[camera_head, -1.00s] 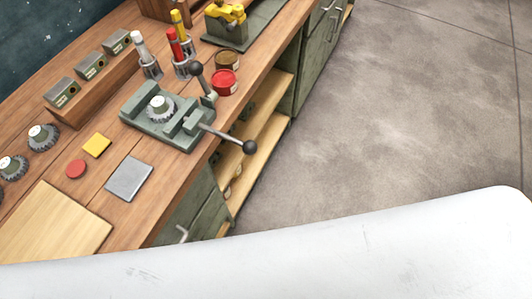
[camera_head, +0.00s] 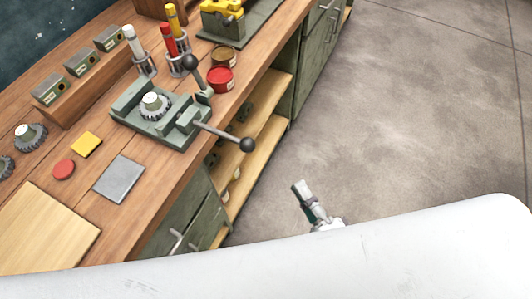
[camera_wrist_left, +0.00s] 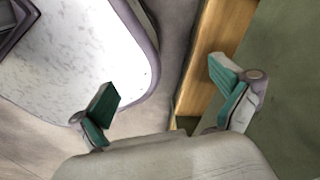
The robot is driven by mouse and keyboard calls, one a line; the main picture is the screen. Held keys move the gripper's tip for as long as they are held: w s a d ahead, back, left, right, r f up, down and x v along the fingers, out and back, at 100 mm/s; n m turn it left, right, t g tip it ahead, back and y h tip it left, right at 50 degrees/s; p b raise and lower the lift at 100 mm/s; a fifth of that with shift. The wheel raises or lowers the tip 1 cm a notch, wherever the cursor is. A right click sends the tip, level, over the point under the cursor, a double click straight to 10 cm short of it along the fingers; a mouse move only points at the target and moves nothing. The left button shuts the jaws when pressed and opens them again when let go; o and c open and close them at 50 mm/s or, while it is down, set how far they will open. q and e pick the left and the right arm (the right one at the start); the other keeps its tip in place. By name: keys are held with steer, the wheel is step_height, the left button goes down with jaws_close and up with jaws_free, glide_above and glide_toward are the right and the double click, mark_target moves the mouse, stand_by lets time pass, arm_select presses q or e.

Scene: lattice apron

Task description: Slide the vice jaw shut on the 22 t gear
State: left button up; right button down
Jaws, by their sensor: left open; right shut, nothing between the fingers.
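The green vice (camera_head: 160,113) stands on the wooden workbench, with black-knobbed handles on its right side. A toothed gear with a pale hub (camera_head: 155,104) sits in the vice; its label is too small to read. A gap shows between the gear and the sliding jaw (camera_head: 193,118). My right gripper (camera_head: 301,190) is shut and empty above the floor, right of the bench and away from the vice. My left gripper (camera_wrist_left: 172,95) is open and empty in the left wrist view, with its green pads apart. It is not in the head view.
Other gears (camera_head: 30,137) lie on the bench at left. A grey plate (camera_head: 119,179), a yellow square (camera_head: 86,145) and a red disc (camera_head: 64,169) lie in front of the vice. Marker holders and a red tin (camera_head: 220,80) stand behind it. The floor at right is clear.

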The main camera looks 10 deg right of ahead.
mark_target(252, 150)
steer(key=w+a+r+p, duration=0.1)
steer(key=w+a+p, duration=0.2)
steer(key=w+a, duration=0.3)
steer(key=w, duration=0.3)
steer(key=shift+r, duration=0.3)
steer(key=shift+a, duration=0.15)
steer(key=w+a, duration=0.2)
steer(key=shift+a, duration=0.3)
